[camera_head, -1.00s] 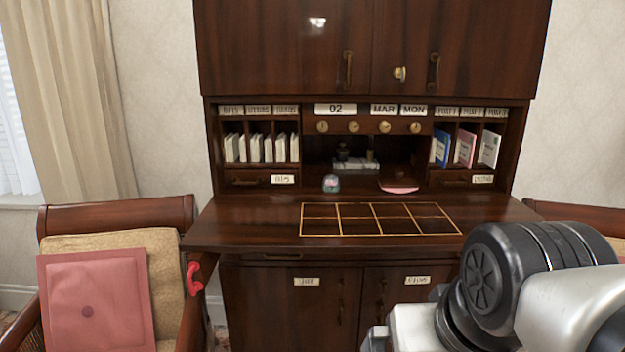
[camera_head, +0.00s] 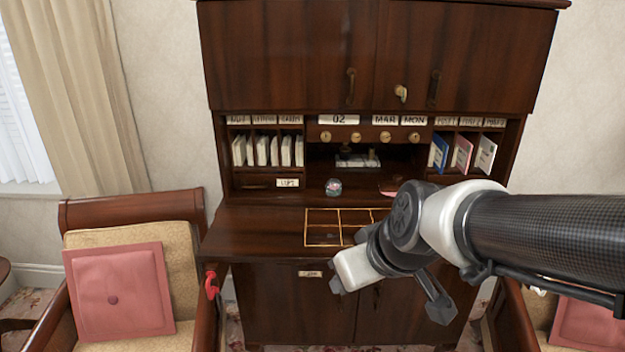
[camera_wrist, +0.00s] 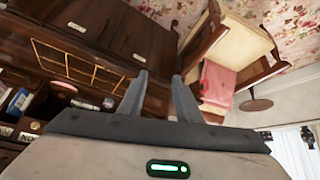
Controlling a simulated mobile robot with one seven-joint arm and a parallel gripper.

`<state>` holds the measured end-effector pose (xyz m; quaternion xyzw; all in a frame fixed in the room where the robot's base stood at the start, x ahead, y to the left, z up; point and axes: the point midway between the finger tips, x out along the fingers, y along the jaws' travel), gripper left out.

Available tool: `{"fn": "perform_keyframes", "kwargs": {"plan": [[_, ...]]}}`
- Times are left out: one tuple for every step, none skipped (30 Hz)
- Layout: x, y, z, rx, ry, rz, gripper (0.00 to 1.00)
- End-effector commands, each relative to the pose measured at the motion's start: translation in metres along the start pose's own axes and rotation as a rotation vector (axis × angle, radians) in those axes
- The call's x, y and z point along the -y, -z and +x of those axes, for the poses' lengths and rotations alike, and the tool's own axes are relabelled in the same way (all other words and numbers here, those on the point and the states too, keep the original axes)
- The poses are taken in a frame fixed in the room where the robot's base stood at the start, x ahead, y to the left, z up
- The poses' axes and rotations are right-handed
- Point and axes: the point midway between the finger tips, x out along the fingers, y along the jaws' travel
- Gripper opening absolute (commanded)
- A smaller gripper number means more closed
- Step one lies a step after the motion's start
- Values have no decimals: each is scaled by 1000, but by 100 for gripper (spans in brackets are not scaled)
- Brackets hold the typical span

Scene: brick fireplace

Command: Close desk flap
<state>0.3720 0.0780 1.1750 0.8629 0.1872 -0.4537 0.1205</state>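The desk flap (camera_head: 255,230) is dark, glossy wood with a gold-lined grid. It is folded down flat in front of the desk's pigeonholes. My arm covers its right part in the head view. The flap with its grid also shows in the wrist view (camera_wrist: 80,66). My gripper (camera_wrist: 159,76) is open, its two fingers apart with nothing between them. In the head view it is in front of the desk, around the flap's front edge and the lower doors. I cannot tell whether it touches the flap.
A glass paperweight (camera_head: 333,187) stands at the back of the flap. Letters (camera_head: 267,151) fill the pigeonholes. A chair with a pink cushion (camera_head: 119,293) stands at the left, another chair (camera_head: 515,318) at the right. A red thing (camera_head: 211,284) hangs by the left chair.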

Motion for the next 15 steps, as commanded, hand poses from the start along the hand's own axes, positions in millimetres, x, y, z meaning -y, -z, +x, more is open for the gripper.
{"fn": "perform_keyframes", "kwargs": {"plan": [[11,-3,45,0,18,-83,22],[15,-1,65,-11,16,-135,17],[19,1,91,-22,7,-205,11],[22,1,110,-28,-6,-260,6],[24,0,130,-31,-23,-316,0],[26,-3,155,-31,-51,-394,0],[28,-6,174,-29,-77,-455,0],[28,-10,192,-25,-107,-519,0],[28,-16,215,-16,-152,-609,0],[27,-22,231,-6,-190,-680,0],[26,-27,246,7,-230,-754,0],[24,-34,265,25,-288,-857,0],[21,-40,278,42,-336,-938,0],[19,-45,290,61,-385,-1022,0],[15,-52,303,90,-455,-1138,0]]}}
